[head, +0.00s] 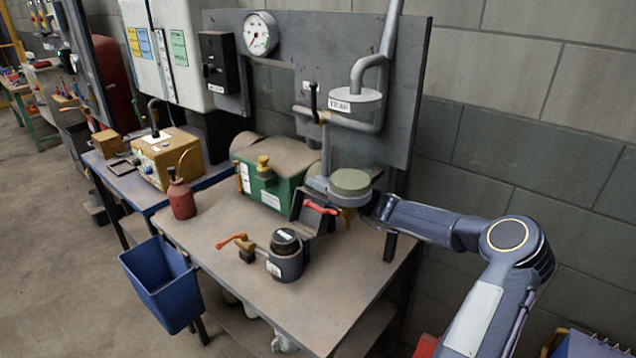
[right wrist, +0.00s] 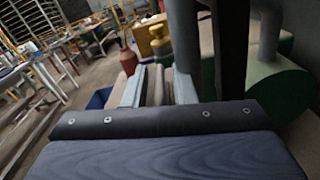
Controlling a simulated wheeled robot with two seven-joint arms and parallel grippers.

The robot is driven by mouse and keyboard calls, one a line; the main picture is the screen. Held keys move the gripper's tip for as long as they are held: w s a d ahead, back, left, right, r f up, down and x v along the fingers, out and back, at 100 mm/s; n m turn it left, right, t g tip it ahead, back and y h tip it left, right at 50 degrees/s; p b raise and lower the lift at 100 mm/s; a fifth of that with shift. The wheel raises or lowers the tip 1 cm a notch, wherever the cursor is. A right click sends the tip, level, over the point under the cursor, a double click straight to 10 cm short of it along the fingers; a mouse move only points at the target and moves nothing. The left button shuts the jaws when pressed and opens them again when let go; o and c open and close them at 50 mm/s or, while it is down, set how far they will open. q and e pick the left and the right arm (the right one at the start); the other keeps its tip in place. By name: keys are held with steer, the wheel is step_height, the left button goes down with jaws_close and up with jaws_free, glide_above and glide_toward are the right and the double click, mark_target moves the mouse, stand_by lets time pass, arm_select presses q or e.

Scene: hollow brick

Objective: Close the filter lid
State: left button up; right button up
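A round housing with an olive-green flat top (head: 350,182) stands at the table's back right, under the grey pipework; I cannot tell if this top is the filter lid. A smaller grey pot with a black cap (head: 286,240) stands near the table's front, its cap on top. My right arm reaches in from the right to the olive housing. My left gripper is not in view.
A green box (head: 270,188) with a brass fitting and a red bottle (head: 181,198) stand left of the gripper. An orange-handled valve (head: 238,243) sits by the black-capped pot. A blue bin (head: 160,283) hangs at the table's left. The table front (head: 320,310) is clear.

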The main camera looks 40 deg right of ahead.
jaws_close()
steer(key=shift+a+n+b, duration=0.45)
steer(key=shift+n+b, duration=0.05)
steer(key=shift+b, duration=0.55)
steer(key=shift+s+a+r+b, duration=0.15)
steer(key=shift+a+r+b, duration=0.05)
steer(key=shift+a+b, duration=0.15)
steer(key=shift+r+n, duration=0.2)
steer(key=shift+n, duration=0.1)
